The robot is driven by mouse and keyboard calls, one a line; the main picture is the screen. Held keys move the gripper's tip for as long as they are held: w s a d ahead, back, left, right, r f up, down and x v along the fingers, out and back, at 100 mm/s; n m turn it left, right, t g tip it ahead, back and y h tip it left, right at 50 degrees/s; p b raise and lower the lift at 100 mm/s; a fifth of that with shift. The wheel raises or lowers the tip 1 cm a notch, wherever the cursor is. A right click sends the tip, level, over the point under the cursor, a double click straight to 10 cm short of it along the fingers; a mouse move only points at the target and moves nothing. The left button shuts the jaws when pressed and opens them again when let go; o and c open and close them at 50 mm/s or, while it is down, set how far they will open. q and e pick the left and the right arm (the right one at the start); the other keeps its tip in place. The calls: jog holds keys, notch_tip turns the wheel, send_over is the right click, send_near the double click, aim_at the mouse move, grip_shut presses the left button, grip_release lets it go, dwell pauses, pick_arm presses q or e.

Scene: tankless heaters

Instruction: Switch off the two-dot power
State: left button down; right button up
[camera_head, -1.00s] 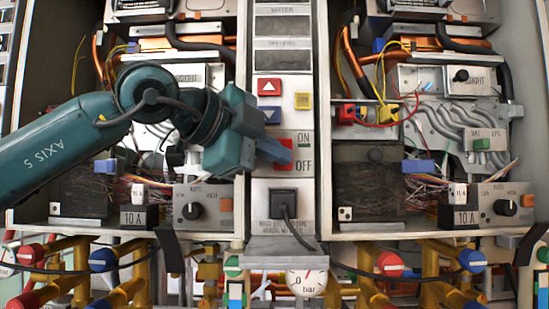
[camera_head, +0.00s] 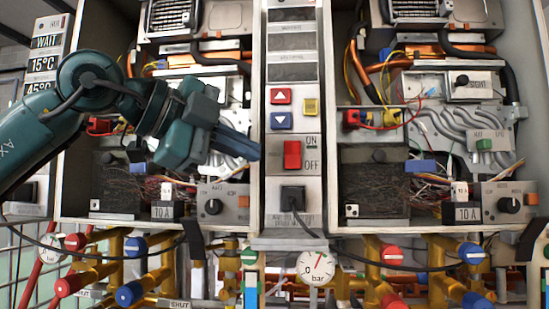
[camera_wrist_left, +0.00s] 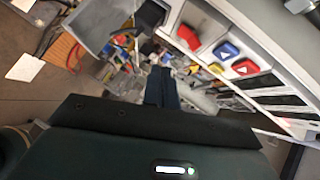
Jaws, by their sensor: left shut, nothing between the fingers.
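A red ON/OFF rocker switch (camera_head: 292,154) is on the white centre panel; it also shows in the wrist view (camera_wrist_left: 188,37). The left heater bay has a small dot plate (camera_head: 95,204) and a 10 A block (camera_head: 162,210). The right bay has a similar dot plate (camera_head: 351,210), seemingly with two dots, and a 10 A block (camera_head: 466,212); the dots are too small to count surely. My left gripper (camera_head: 250,148) is shut and empty, in front of the left bay's right edge, left of the red switch and apart from it. My right gripper is out of view.
Red (camera_head: 281,96), blue (camera_head: 281,121) and yellow (camera_head: 312,106) buttons sit above the red switch. A black plug (camera_head: 293,198) with a cable is below it. A gauge (camera_head: 316,267) and pipes with valve knobs run along the bottom. Space before the right bay is clear.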

pick_arm(q)
jog(key=shift+s+a+r, duration=0.1)
jog(key=shift+s+a, duration=0.85)
jog(key=shift+s, duration=0.25)
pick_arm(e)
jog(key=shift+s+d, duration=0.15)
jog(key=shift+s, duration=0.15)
